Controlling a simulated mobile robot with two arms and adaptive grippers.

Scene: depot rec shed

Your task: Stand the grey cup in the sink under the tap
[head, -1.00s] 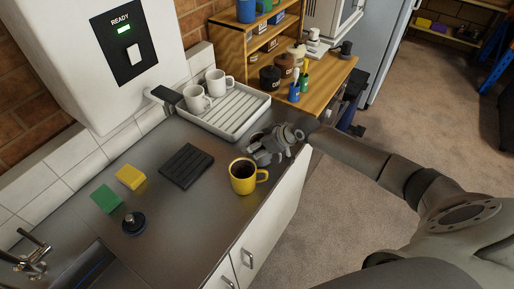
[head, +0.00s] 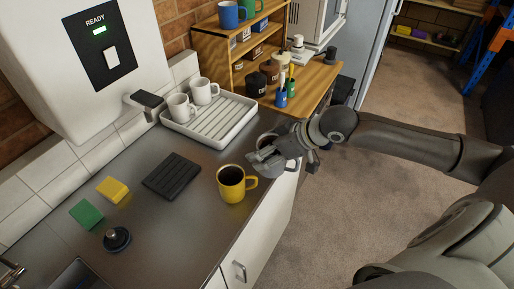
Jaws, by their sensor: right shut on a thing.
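My right gripper (head: 262,160) is shut on the grey cup (head: 268,141), at the counter's front edge, just behind and right of the yellow mug. The sink (head: 78,275) shows only as a dark corner at the bottom left. The tap (head: 10,274) is cut off at the left edge. My left gripper is not in view.
A yellow mug (head: 232,184) with dark drink stands close to my right gripper. A black ribbed mat (head: 172,174), yellow sponge (head: 113,189), green sponge (head: 87,214) and dark plug (head: 117,239) lie towards the sink. A white drainer (head: 213,128) holds two white mugs behind.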

